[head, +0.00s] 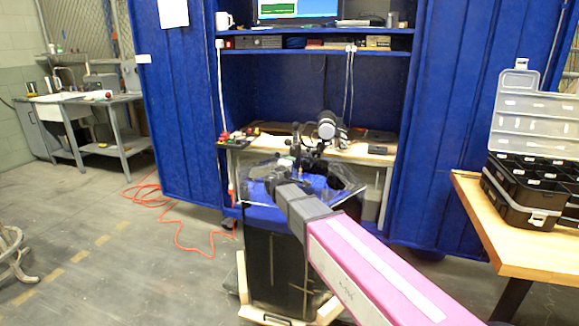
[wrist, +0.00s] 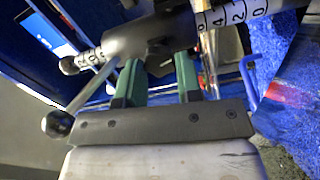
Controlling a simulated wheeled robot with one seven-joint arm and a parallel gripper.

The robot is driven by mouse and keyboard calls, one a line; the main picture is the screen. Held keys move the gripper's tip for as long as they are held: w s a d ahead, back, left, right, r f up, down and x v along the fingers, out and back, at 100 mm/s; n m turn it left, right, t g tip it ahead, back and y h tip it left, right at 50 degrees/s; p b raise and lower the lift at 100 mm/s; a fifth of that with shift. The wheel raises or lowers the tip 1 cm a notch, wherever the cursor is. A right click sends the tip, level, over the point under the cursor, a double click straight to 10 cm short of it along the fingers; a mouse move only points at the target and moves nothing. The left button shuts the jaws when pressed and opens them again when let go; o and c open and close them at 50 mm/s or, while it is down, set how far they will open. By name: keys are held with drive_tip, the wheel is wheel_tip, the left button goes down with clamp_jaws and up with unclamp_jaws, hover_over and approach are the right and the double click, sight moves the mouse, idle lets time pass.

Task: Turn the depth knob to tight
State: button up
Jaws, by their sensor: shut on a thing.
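The depth knob (wrist: 155,38) appears as a dark hub across the top of the wrist view. A thin metal lever with a dark ball end (wrist: 57,124) slants down to the left. My gripper (wrist: 157,64) has its two green fingers on the hub's underside, shut on it. Any tight marking cannot be made out. In the head view my gripper (head: 281,174) reaches the dark fittings above the tank, and the knob is too small to tell there.
The dark tank (head: 275,265) stands on a wooden base in front of a blue cabinet (head: 180,100) with a workbench. A wooden table (head: 530,240) with an open black organizer case (head: 520,190) is at the right. An orange hose (head: 180,235) lies on the floor at left.

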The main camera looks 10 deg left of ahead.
drive_tip(key=shift+m, duration=0.9)
drive_tip(key=o, duration=0.9)
drive_tip(key=shift+o, duration=0.2)
drive_tip(key=shift+s, duration=0.1)
drive_tip(key=s, duration=0.3)
drive_tip(key=s+a, duration=0.1)
drive_tip(key=s, duration=0.6)
drive_tip(key=shift+s+a, duration=0.2)
drive_tip(key=shift+s, duration=0.05)
